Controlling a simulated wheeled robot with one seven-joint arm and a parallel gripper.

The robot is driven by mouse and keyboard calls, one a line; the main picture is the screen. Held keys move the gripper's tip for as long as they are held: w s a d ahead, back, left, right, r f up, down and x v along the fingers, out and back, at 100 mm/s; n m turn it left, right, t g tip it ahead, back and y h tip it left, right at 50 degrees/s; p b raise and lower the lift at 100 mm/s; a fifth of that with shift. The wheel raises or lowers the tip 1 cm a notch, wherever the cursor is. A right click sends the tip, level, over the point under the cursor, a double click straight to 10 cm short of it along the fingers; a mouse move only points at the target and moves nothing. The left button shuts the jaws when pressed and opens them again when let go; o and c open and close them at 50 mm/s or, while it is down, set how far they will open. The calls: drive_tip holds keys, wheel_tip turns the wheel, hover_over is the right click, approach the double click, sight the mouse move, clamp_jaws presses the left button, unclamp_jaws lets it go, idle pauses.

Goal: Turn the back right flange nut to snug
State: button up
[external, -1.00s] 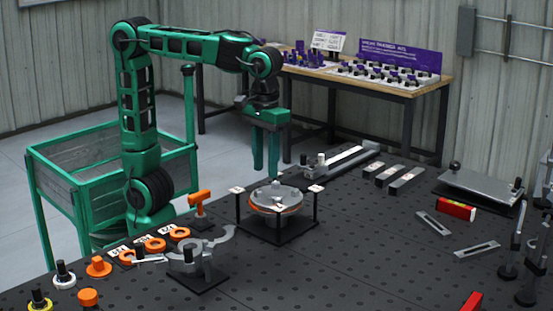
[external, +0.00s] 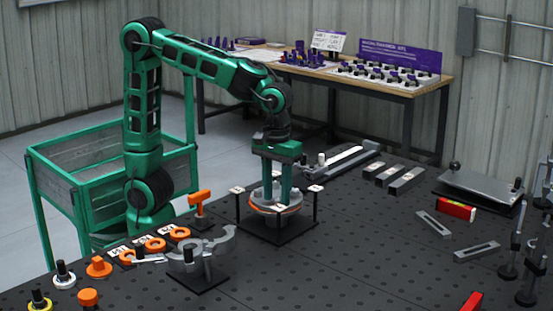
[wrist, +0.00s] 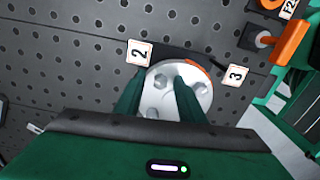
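The round metal flange (external: 262,206) with an orange ring sits in a black stand with numbered corner posts. My gripper (external: 277,200) points down over it, with its two green fingers spread apart and the tips low at the flange. In the wrist view, the pale flange face (wrist: 158,105) lies below my gripper (wrist: 159,76). A hex nut (wrist: 160,81) shows between the fingers, and another nut (wrist: 201,87) lies right of the right finger. The fingers hide part of the flange. I cannot tell which nut is the back right one, or whether a finger touches one.
Number tags 2 (wrist: 139,53) and 3 (wrist: 236,74) top posts close around the flange. A grey clamp fixture (external: 197,262) and an orange T-handle (external: 200,198) stand to the left.

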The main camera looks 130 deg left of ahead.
drive_tip(key=shift+f, duration=0.2)
clamp_jaws()
drive_tip(key=shift+r+m, duration=0.1)
drive_tip(key=shift+m, duration=3)
drive_tip(key=shift+a+r, duration=0.1)
